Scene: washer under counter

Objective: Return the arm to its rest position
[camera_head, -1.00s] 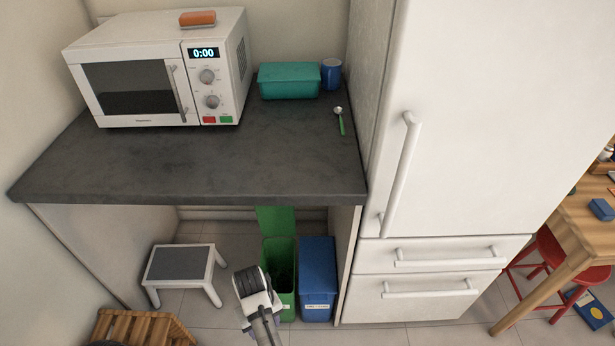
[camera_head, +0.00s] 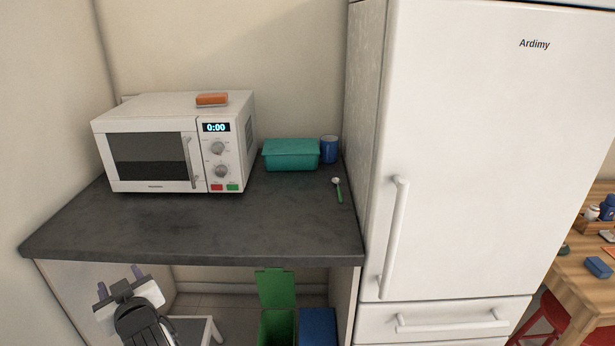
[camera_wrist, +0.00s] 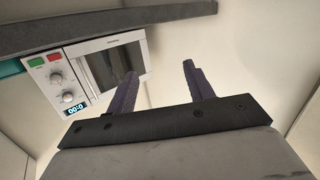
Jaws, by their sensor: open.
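My gripper (camera_head: 120,280) shows at the lower left of the head view, in front of the space under the dark counter. Its two purple fingers stand apart with nothing between them. In the wrist view my gripper (camera_wrist: 157,86) is open and empty. The white microwave (camera_wrist: 95,72) appears tilted beyond the fingers there. My arm shows at the bottom left of the head view, below the counter's front edge.
Below are a stool (camera_head: 199,329), a green bin (camera_head: 277,325) and a blue bin (camera_head: 317,326). A fridge (camera_head: 470,150) stands right.

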